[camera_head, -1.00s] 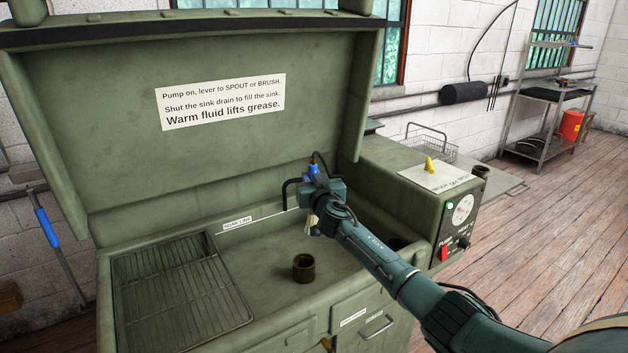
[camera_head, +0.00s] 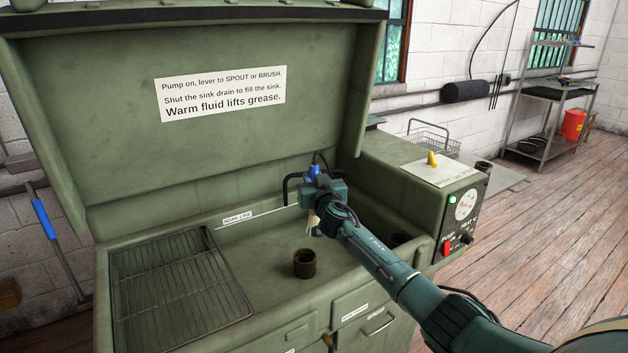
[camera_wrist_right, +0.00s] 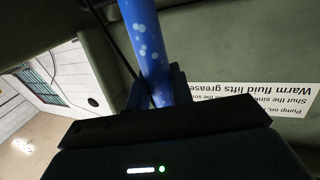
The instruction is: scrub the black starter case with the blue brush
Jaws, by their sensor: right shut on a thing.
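The starter case (camera_head: 304,264) appears as a small, dark, open-topped cylinder standing upright on the sink floor of the green parts washer. My right gripper (camera_head: 315,192) is above and behind it, near the sink's back wall. It is shut on the blue brush (camera_head: 314,170). The brush's pale bristles (camera_head: 313,221) hang below the jaws, apart from the case. In the right wrist view the blue brush handle (camera_wrist_right: 149,40), with pale spots, stands between the fingers (camera_wrist_right: 160,88). My left gripper is not in view.
A wire rack (camera_head: 180,285) covers the sink's left side. The raised lid (camera_head: 110,110) stands behind. A control box (camera_head: 464,215) with dial and red switch is at right. Another dark round part (camera_head: 400,240) is partly hidden behind my arm. A black spout (camera_head: 288,184) stands by the gripper.

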